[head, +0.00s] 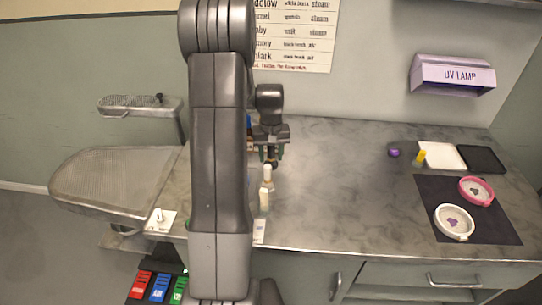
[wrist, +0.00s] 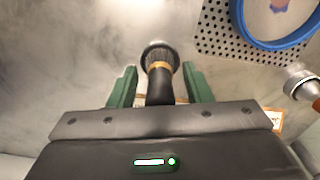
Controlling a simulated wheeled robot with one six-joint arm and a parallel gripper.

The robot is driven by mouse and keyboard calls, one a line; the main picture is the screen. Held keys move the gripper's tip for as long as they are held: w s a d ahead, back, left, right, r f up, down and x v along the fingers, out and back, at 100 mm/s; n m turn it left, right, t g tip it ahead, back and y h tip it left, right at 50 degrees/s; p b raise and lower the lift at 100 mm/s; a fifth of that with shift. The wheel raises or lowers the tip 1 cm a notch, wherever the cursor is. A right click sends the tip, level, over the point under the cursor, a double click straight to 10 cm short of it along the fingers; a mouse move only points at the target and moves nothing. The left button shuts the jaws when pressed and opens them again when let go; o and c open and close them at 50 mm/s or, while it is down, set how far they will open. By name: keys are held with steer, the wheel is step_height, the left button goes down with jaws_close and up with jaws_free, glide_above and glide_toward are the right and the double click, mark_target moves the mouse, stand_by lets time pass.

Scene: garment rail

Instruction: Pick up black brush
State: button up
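The black brush (wrist: 160,68) is in the wrist view, with a dark bristle head, a gold band and a black handle. It lies between the two green fingers of my gripper (wrist: 160,86), with a visible gap on each side. My gripper is open and not closed on the brush. The lower end of the handle is hidden behind my gripper body. In the head view my gripper (head: 271,152) is low over the table, right of my arm, and a small dark shape shows between its fingers.
Two pale bottles (head: 265,190) stand in front of my gripper on the grey table (head: 335,190). A perforated panel (wrist: 215,38) with a blue-rimmed dish (wrist: 243,38) is upper right in the wrist view. A dark mat (head: 440,195) with two round dishes lies right. The middle table is clear.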

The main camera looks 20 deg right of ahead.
steer(key=c, duration=0.8)
step_height(320, 180, up, 10)
steer(key=shift+r+b, duration=0.1)
steer(key=shift+b, duration=0.4)
steer(key=shift+c, duration=0.2)
steer(key=shift+a, duration=0.1)
